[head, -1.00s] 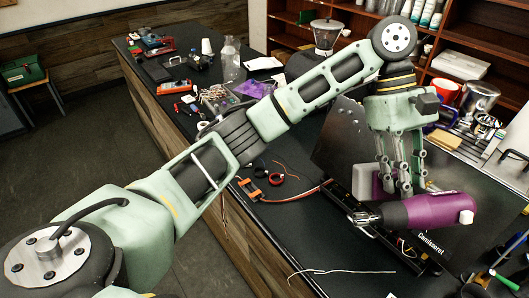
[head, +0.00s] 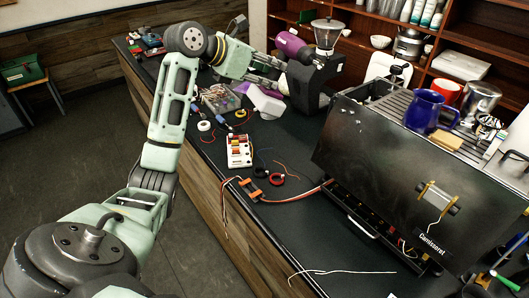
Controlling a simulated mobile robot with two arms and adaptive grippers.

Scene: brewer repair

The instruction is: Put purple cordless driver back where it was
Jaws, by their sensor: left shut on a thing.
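The purple cordless driver (head: 291,45) is at the far end of the counter, beside the coffee grinder. My left arm reaches out to it, and my left gripper (head: 268,78) is shut on it. The fingers are small in the picture and partly hidden by my arm. A pale lilac block (head: 264,103) shows just below the gripper; I cannot tell whether it is part of the driver. My right gripper is out of view.
The grinder (head: 318,70) stands close right of the driver. The black brewer (head: 390,165) fills the right, with a blue mug (head: 425,110) on top. A clear bin (head: 218,98), a white-and-orange connector box (head: 239,150) and red wire coil (head: 275,180) lie on the counter.

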